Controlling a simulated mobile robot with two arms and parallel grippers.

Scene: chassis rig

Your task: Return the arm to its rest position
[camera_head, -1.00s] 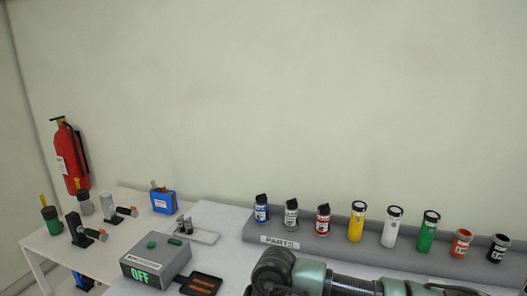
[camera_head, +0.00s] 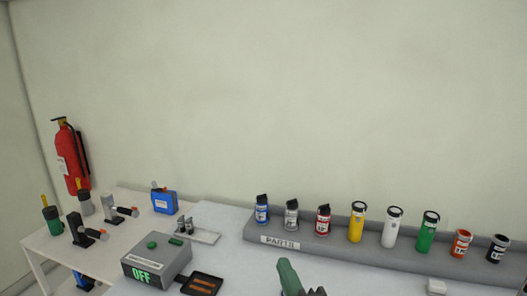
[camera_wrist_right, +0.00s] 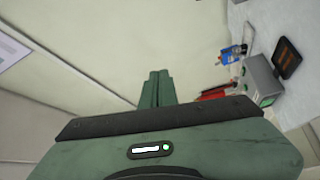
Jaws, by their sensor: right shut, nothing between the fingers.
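My right gripper (camera_head: 288,275) shows at the bottom middle of the head view as a green tip pointing up, in front of the grey worktop. In the right wrist view its two green fingers (camera_wrist_right: 158,88) are together with nothing between them. The rest of my right arm is below the head view's edge. My left gripper is in neither view.
A grey PARTS rack (camera_head: 340,248) holds several coloured canisters behind the gripper. A grey box (camera_head: 156,262) reading OFF and a black tray (camera_head: 202,285) stand to the left. A white table (camera_head: 60,250) with tools and a red extinguisher (camera_head: 70,155) are farther left.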

